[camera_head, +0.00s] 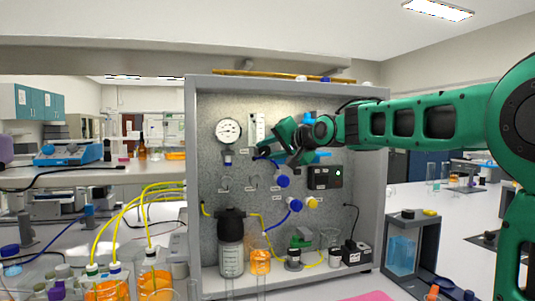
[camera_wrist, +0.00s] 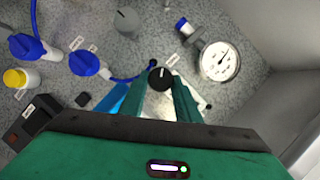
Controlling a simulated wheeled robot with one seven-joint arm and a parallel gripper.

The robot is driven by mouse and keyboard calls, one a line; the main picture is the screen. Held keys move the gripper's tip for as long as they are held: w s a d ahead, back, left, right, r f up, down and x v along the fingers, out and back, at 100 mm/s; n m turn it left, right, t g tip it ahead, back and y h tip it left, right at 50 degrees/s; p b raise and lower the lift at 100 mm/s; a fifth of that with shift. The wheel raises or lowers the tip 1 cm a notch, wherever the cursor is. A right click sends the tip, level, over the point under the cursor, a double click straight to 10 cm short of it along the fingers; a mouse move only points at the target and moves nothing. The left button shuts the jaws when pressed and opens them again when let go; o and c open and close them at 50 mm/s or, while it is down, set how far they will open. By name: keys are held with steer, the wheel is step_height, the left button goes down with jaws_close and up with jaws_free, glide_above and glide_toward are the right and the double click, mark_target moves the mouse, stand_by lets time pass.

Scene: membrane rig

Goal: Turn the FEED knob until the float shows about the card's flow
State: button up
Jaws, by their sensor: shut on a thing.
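A black round knob (camera_wrist: 161,77) with a white pointer mark sits between the fingertips of my gripper (camera_wrist: 161,84) in the wrist view; the gripper is shut on it. A small label beside the knob is too small to read, so I cannot confirm that it says FEED. In the head view my gripper (camera_head: 268,152) reaches to the panel just below the flow meter (camera_head: 257,127), a white upright scale, and hides the knob. The float and its reading are too small to make out. I cannot pick out the flow card.
A round pressure gauge (camera_head: 228,131) is left of the flow meter. Blue knobs (camera_wrist: 83,62), a yellow knob (camera_wrist: 14,78) and a grey knob (camera_wrist: 125,22) are nearby on the panel. A dark bottle (camera_head: 231,245) and a small pump stand on the rig floor, with tubing around.

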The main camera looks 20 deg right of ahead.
steer(key=m+t, duration=0.1)
steer(key=m, duration=0.2)
steer(key=f+m+t+y, duration=0.1)
steer(key=m, duration=0.2)
steer(key=m+t+y, duration=0.1)
steer(key=m, duration=0.2)
steer(key=shift+d+f, duration=0.25)
steer(key=shift+m, duration=0.4)
steer(key=o, duration=1)
steer(key=shift+o, duration=0.2)
steer(key=shift+r+t, duration=0.1)
steer(key=shift+t, duration=0.2)
steer(key=shift+s, duration=0.2)
steer(key=v, duration=1)
steer(key=shift+d, duration=0.15)
